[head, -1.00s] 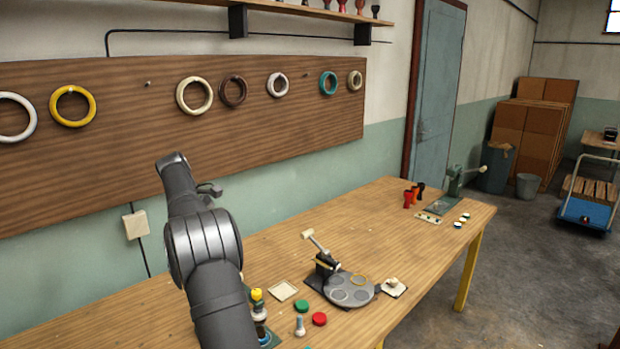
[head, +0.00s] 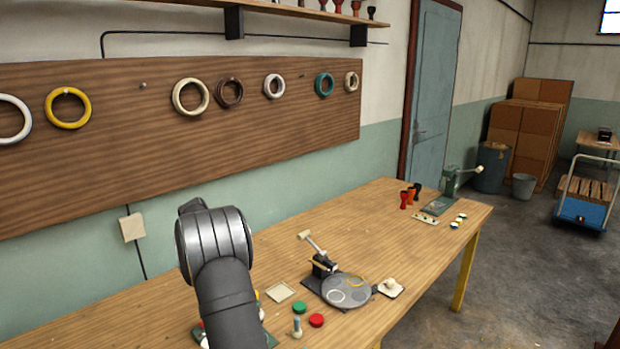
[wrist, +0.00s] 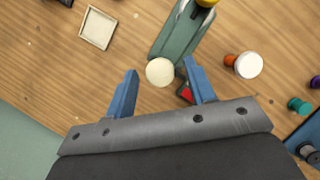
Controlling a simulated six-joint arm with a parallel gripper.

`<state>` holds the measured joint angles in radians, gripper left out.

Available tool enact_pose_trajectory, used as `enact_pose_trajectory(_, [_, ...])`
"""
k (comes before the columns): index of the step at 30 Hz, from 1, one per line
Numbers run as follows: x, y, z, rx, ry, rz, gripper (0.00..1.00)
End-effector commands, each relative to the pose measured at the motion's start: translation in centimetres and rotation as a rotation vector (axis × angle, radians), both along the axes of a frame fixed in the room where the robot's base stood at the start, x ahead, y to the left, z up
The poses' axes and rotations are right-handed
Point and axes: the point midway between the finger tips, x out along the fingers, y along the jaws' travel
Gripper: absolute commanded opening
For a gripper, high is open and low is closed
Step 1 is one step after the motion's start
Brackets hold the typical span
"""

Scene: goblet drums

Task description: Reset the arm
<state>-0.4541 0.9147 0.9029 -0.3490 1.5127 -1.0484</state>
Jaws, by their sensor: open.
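In the wrist view my gripper (wrist: 160,88) is open, its two blue fingers spread apart above the wooden table. A round cream piece (wrist: 160,72) shows between and just beyond the fingertips, at the near end of a green fixture (wrist: 180,38); I cannot tell how far below the fingers it is. Nothing is held. In the head view my arm rises at the lower left and hides its own gripper and part of the table.
A square cream tray (wrist: 97,28) lies beside the fixture. A grey round plate with a lever (head: 347,290) stands mid-table, near green (head: 299,308) and red (head: 316,320) discs. Bare table lies between.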

Motion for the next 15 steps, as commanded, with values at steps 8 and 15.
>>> enact_pose_trajectory(8, [0.0, 0.1, 0.2, 0.000, 0.000, 0.000, 0.50])
enact_pose_trajectory(15, [0.1, 1.2, 2.9, 0.002, -0.004, 0.000, 0.50])
